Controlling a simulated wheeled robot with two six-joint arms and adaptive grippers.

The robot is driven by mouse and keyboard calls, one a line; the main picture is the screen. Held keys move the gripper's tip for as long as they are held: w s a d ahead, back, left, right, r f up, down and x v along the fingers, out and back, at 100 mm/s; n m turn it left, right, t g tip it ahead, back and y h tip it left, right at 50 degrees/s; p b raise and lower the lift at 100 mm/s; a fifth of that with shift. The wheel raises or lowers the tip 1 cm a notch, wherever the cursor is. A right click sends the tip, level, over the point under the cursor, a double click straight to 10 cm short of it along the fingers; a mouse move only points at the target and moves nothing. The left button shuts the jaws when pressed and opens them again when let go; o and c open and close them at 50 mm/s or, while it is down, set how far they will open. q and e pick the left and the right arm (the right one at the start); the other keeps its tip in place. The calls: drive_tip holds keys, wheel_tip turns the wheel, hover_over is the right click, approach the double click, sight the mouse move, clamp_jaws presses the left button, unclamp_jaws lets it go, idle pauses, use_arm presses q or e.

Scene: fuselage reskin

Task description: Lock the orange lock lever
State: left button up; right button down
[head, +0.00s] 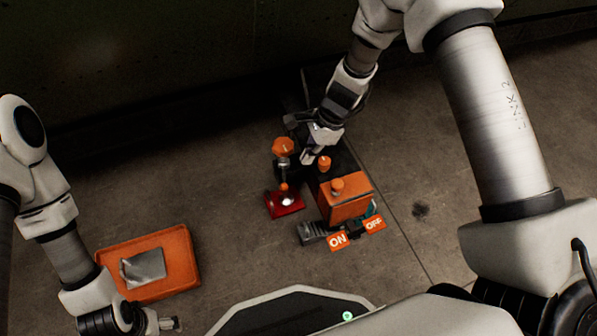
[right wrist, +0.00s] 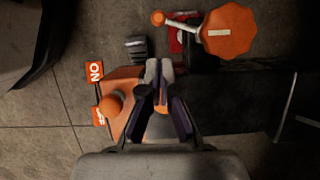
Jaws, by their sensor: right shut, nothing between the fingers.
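An orange disc-shaped knob (head: 283,146) has a metal rod ending in a small orange ball (head: 284,187); this looks like the lock lever. In the right wrist view the disc (right wrist: 228,38) is at the upper right and its ball end (right wrist: 158,18) points left. My right gripper (head: 307,158) is shut and empty, just right of the disc in the head view. Its fingertips also show in the right wrist view (right wrist: 160,67), apart from the rod. My left gripper (head: 172,323) is at the lower left; its finger opening is unclear.
An orange box (head: 346,203) with orange knobs stands on a dark base, with an ON sign (head: 338,241) and an OFF sign (head: 374,224) in front. A red plate (head: 286,209) lies below the ball. An orange tray (head: 182,262) holds a grey sheet. The floor between is clear.

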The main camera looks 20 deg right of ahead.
sight(284, 178)
drive_tip(key=b+x, duration=0.5)
drive_tip(key=x, duration=0.4)
drive_tip(key=shift+f+b, duration=0.35)
drive_tip(key=shift+f, duration=0.05)
drive_tip(key=shift+a, duration=0.1)
